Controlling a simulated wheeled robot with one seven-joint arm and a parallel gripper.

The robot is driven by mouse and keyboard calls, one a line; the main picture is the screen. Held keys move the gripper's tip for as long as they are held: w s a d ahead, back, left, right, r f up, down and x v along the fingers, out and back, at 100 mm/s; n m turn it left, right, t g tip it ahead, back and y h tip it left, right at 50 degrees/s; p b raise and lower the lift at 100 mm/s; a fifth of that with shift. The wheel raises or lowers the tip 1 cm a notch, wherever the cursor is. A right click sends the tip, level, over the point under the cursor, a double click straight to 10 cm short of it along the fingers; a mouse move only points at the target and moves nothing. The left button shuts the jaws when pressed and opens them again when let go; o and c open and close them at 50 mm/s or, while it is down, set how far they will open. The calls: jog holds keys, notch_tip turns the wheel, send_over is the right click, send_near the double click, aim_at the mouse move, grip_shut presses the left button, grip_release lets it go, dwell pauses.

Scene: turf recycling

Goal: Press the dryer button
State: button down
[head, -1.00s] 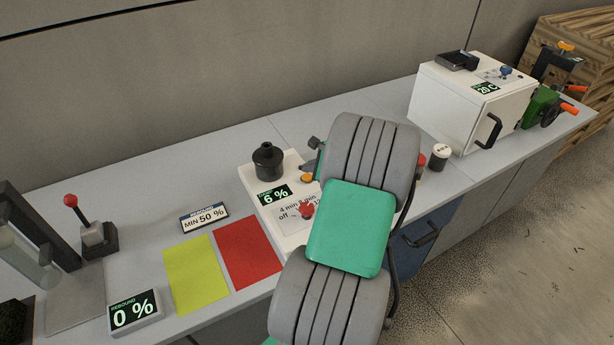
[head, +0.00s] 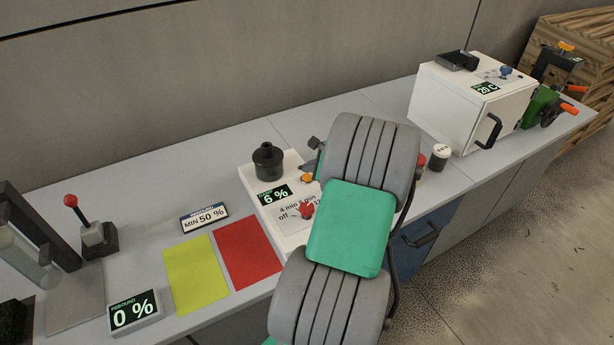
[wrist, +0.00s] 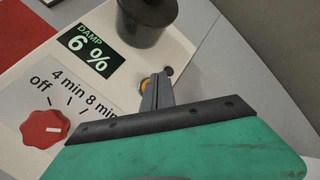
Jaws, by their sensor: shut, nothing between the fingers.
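The dryer (head: 255,190) is a white box in the middle of the bench, with a green "DAMP 6 %" display (wrist: 88,52), a red dial (wrist: 44,129) and a black round cap (head: 268,160) on top. The dial is marked off, 4 min and 8 min; its white mark points right, toward the part of the scale my gripper hides. An orange button (head: 307,179) sits beside the display; it also shows in the wrist view (wrist: 145,85), partly covered by my fingertips. My gripper (wrist: 157,92) is shut and empty, its tips at the button; contact cannot be told.
Yellow (head: 196,273) and red (head: 248,252) mats lie left of the dryer, near a "MIN 50 %" sign (head: 204,217) and a "0 %" display (head: 133,312). A red-knobbed lever (head: 95,232) stands far left. A white cabinet (head: 455,105) and small round container (head: 440,157) stand right.

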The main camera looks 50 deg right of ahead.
jog(key=shift+f, duration=0.1)
jog(key=shift+f, duration=0.3)
